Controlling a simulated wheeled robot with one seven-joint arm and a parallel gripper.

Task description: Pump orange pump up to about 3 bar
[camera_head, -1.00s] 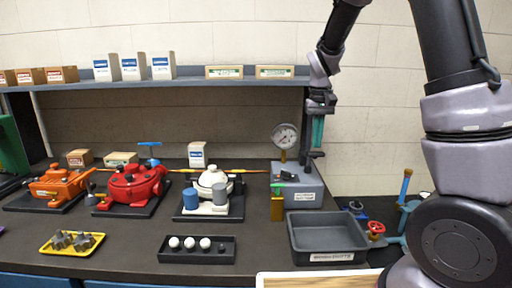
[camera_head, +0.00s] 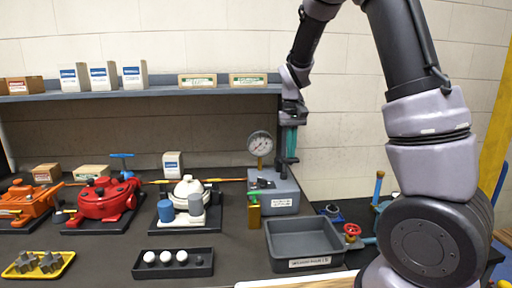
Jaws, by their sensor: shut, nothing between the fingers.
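The orange pump (camera_head: 30,202) sits on a dark base at the far left of the bench, partly cut off by the picture's edge. A grey box (camera_head: 272,193) with a white label stands right of the middle, with a round dial gauge (camera_head: 260,144) on a post above it. The gauge's reading is too small to tell. My gripper (camera_head: 289,160) is shut and empty, pointing down above the back right of the box, just right of the gauge. Whether it touches anything there cannot be told. A brass block (camera_head: 253,214) with a green lever stands at the box's front left.
A red pump (camera_head: 100,200) and a white pump (camera_head: 188,190) stand between the orange pump and the box. A grey bin (camera_head: 305,243) lies in front of the box. A red valve wheel (camera_head: 352,231) is at right. A shelf (camera_head: 150,94) with cartons runs behind.

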